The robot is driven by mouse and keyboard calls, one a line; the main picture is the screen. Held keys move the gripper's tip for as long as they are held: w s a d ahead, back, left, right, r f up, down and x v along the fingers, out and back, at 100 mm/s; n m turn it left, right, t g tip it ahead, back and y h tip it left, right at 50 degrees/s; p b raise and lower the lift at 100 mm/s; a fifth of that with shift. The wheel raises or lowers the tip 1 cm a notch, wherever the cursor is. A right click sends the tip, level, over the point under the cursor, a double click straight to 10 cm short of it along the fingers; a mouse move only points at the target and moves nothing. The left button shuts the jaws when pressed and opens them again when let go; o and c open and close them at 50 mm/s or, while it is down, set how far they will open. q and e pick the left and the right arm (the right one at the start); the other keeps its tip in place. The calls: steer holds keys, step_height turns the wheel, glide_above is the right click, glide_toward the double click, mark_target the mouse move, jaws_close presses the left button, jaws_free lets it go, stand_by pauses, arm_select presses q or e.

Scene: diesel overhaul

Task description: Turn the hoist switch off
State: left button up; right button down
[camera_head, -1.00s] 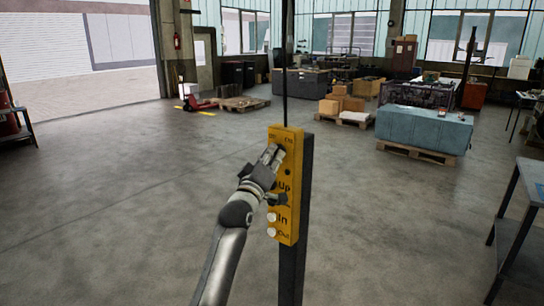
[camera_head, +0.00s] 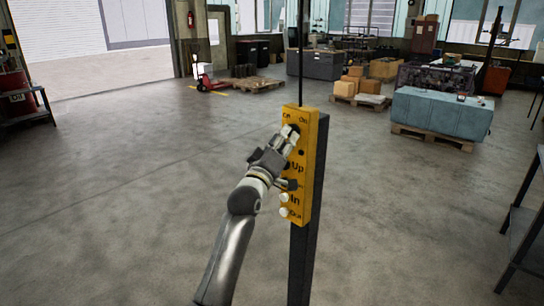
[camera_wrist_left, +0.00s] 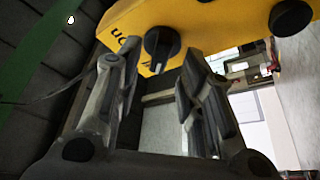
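The yellow hoist control box (camera_head: 303,185) hangs upright near the middle of the head view, with "Up" and "In" labels and white buttons low on its face. The hoist switch (camera_wrist_left: 162,42) is a round black knob with a white mark on the box's face in the left wrist view. In the head view it is largely hidden behind my fingers. My left gripper (camera_head: 290,138) is at the upper part of the box. In the wrist view the left gripper (camera_wrist_left: 158,68) is open, a finger on each side of the knob. I cannot tell whether either touches it.
A dark post (camera_head: 304,262) runs down behind the box and a thin cable (camera_head: 300,50) rises above it. A blue covered block (camera_head: 440,112) on a pallet stands behind on the right. A dark table (camera_head: 530,200) is at the right edge. The floor left is clear.

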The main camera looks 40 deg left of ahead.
arm_select(q)
steer(key=v, duration=0.9)
steer(key=shift+s, duration=0.3)
steer(key=shift+a+r, duration=0.1)
steer(key=shift+a, duration=0.05)
